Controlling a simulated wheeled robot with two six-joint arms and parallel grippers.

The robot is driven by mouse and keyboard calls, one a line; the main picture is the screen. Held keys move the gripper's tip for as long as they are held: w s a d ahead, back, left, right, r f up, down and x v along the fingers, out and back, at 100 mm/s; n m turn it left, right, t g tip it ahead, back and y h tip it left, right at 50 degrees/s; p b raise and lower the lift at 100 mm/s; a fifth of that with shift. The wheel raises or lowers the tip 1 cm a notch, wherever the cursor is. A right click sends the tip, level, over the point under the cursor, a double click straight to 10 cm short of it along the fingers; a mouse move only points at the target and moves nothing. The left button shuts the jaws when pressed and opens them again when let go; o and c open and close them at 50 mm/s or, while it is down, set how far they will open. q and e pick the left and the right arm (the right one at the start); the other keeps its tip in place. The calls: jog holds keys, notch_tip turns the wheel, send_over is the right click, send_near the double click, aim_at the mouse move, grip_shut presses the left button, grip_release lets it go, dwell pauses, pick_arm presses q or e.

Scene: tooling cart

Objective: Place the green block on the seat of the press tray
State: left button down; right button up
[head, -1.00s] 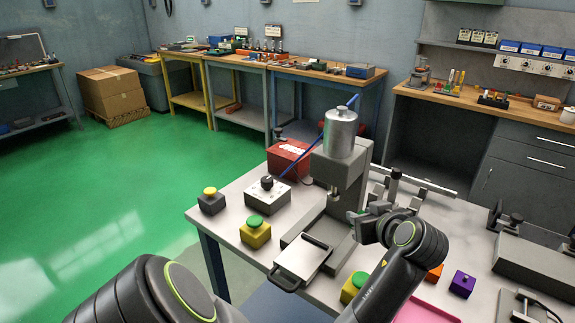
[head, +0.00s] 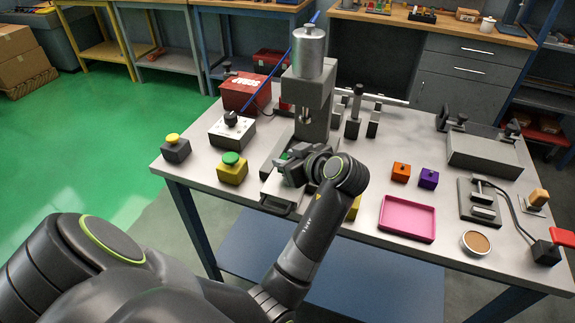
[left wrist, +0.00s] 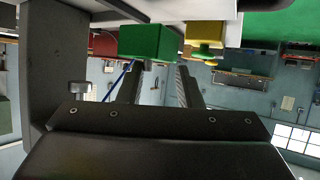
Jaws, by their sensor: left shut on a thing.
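The press (head: 313,95) stands on the bench with its grey cylinder on top. Its press tray (head: 278,206) sticks out at the front, and my left gripper and forearm hide most of it, including the seat. My left gripper (head: 285,160) is over the tray, just in front of the press column. It is shut on the green block (left wrist: 147,42), which shows at the fingertips in the left wrist view. In the head view only a sliver of green shows there. I cannot tell whether the block touches the tray. My right gripper is not in view.
A yellow box with a green button (head: 232,170) stands left of the tray, beside a grey box with a yellow button (head: 175,149). A pink tray (head: 408,218), an orange block (head: 401,172) and a purple block (head: 428,178) lie to the right.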

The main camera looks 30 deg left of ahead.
pick_arm(q)
notch_tip(320, 180, down, 2)
jog(key=shift+f, duration=0.1)
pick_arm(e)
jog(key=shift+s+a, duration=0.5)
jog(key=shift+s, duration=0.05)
pick_arm(q)
jog(key=shift+f, duration=0.15)
jog(key=c, duration=1)
grip_release()
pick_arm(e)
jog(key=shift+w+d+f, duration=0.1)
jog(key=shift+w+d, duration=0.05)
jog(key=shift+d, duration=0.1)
